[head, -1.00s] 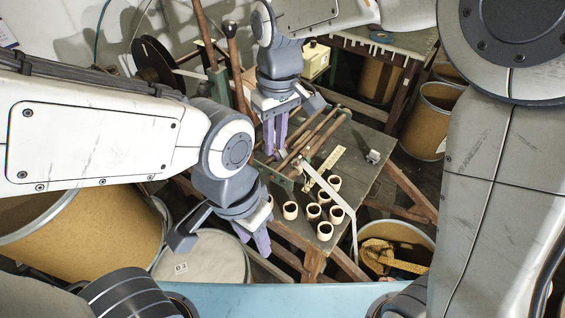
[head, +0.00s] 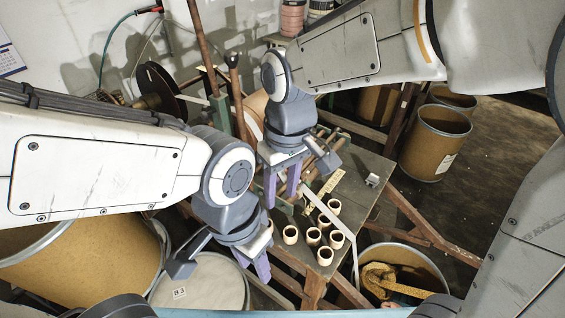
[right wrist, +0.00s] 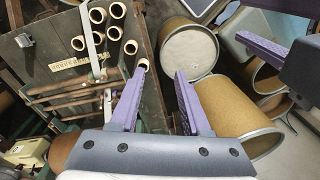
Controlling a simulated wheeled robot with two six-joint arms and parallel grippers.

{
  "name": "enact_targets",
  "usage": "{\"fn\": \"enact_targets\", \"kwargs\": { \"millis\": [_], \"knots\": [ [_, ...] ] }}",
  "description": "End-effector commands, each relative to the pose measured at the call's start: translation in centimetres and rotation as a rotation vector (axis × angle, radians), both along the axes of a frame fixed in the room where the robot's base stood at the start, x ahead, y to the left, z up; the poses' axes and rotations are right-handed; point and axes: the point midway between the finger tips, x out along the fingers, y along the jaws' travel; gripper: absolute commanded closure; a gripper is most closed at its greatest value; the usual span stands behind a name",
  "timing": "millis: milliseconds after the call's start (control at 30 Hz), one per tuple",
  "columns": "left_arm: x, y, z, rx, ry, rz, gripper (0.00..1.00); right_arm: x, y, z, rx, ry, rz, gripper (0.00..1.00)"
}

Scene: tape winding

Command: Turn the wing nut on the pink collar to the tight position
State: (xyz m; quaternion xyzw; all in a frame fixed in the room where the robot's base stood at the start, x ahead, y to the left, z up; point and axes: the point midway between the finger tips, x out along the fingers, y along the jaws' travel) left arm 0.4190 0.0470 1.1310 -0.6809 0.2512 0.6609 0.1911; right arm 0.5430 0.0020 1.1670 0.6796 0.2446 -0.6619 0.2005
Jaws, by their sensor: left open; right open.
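I cannot make out the pink collar or its wing nut in either view; the right gripper and arm cover part of the bench rig. My right gripper (head: 281,198) is open and empty, fingers pointing down over the near left part of the green bench (head: 375,205), beside the rig's rods (head: 325,153). In the right wrist view its purple fingers (right wrist: 161,75) are apart with nothing between them. My left gripper (head: 257,268) is open, lower and nearer, above the lidded drum marked B3 (head: 215,285). A purple finger of it shows at right in the right wrist view (right wrist: 262,46).
Several cream cups (head: 313,236) stand on the bench near a yellow scale strip (head: 336,182) and a pale strap (head: 340,222). A small metal piece (head: 372,180) lies at the bench's right. Fibre drums (head: 437,145) and an open bin (head: 400,262) stand around it.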

Motion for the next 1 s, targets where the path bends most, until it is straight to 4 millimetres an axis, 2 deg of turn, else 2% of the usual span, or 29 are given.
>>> {"fn": "enact_targets", "kwargs": {
  "millis": [133, 267, 400, 500, 600, 700, 867, 1000],
  "knots": [
    [0.0, 0.0, 0.6, 0.0, 0.0, 0.0, 0.58, 5.5, 1.4, 0.2, -0.012, 0.005, -0.044, 0.53],
    [0.0, 0.0, 1.2, 0.0, 0.0, 0.001, 0.58, 12.5, 2.3, -0.7, -0.027, 0.009, -0.1, 0.53],
    [0.0, 0.0, 1.8, 0.0, 0.0, 0.001, 0.58, 19.3, 2.1, -2.9, -0.044, 0.011, -0.16, 0.53],
    [0.0, 0.0, 2.1, 0.0, 0.0, 0.002, 0.58, 23.0, 1.5, -4.7, -0.052, 0.012, -0.196, 0.53],
    [0.0, 0.0, 2.3, 0.0, 0.0, 0.002, 0.58, 25.5, 0.7, -6.4, -0.06, 0.013, -0.224, 0.53],
    [0.0, 0.0, 2.5, 0.0, 0.0, 0.002, 0.58, 27.0, 0.1, -7.4, -0.065, 0.013, -0.242, 0.53],
    [0.0, 0.0, 2.6, 0.0, 0.0, 0.002, 0.58, 27.7, -0.2, -8.4, -0.068, 0.014, -0.251, 0.53],
    [0.0, 0.0, 3.2, 0.0, 0.0, 0.002, 0.58, 27.6, -0.2, -9.9, -0.068, 0.016, -0.25, 0.53]
  ]
}}
